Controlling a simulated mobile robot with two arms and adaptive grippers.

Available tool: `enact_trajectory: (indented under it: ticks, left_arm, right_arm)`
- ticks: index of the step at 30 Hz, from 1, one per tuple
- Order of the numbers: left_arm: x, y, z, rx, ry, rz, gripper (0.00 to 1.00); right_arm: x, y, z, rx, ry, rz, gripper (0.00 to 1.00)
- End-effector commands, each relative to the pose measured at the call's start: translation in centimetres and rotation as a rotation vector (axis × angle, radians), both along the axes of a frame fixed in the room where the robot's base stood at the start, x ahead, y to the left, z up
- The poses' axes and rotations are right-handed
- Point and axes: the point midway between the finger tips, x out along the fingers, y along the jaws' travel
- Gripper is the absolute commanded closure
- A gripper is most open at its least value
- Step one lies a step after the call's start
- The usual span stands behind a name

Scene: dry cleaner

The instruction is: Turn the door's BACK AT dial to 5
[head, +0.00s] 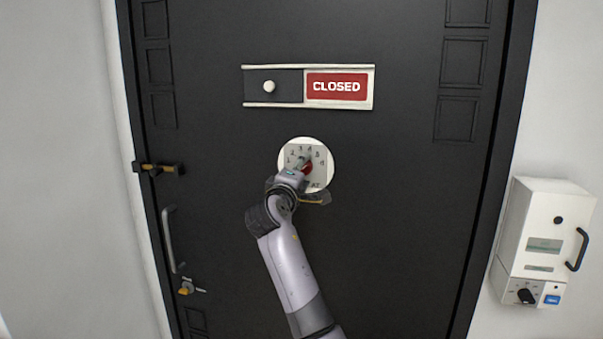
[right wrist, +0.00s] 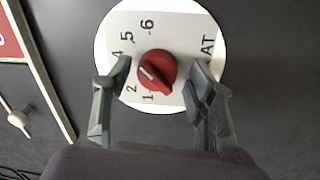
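The BACK AT dial is a red knob (right wrist: 157,69) on a round white plate (right wrist: 190,30) on the dark door. Its white pointer mark lies on the knob's left side in the right wrist view, facing the stretch between 2 and 4. The 5 (right wrist: 127,37) is up and left of the knob; the 3 is hidden by a finger there. My right gripper (right wrist: 154,82) is open, with one finger on each side of the knob and gaps between. In the head view, my right gripper (head: 303,172) covers the plate's lower left part. My left gripper is not in view.
A sliding sign reading CLOSED (head: 337,87) with a pale knob (head: 269,87) is above the dial. A door handle (head: 169,240) and a brass latch (head: 158,169) are at the left. A white wall box (head: 545,235) hangs at the right. The door around the dial is flat.

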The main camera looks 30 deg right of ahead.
Motion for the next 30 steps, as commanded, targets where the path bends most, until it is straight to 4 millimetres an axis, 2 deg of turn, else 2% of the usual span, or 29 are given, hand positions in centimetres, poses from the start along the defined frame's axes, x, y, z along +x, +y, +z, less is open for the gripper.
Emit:
enact_trajectory:
  ticks: [9, 13, 24, 30]
  left_arm:
    - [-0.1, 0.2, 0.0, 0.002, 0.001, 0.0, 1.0]
    - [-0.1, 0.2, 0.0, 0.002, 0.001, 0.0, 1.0]
    - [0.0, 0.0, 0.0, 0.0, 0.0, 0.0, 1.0]
    - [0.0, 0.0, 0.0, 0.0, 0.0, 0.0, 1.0]
  right_arm:
    - [-0.1, 0.1, 0.2, -0.002, -0.003, 0.0, 0.45]
    - [-0.6, 0.8, 0.1, -0.003, -0.004, 0.002, 0.45]
    - [-5.4, 6.5, -0.5, -0.001, -0.003, 0.004, 0.45]
    - [-7.2, 8.6, -0.8, 0.0, -0.002, 0.002, 0.45]
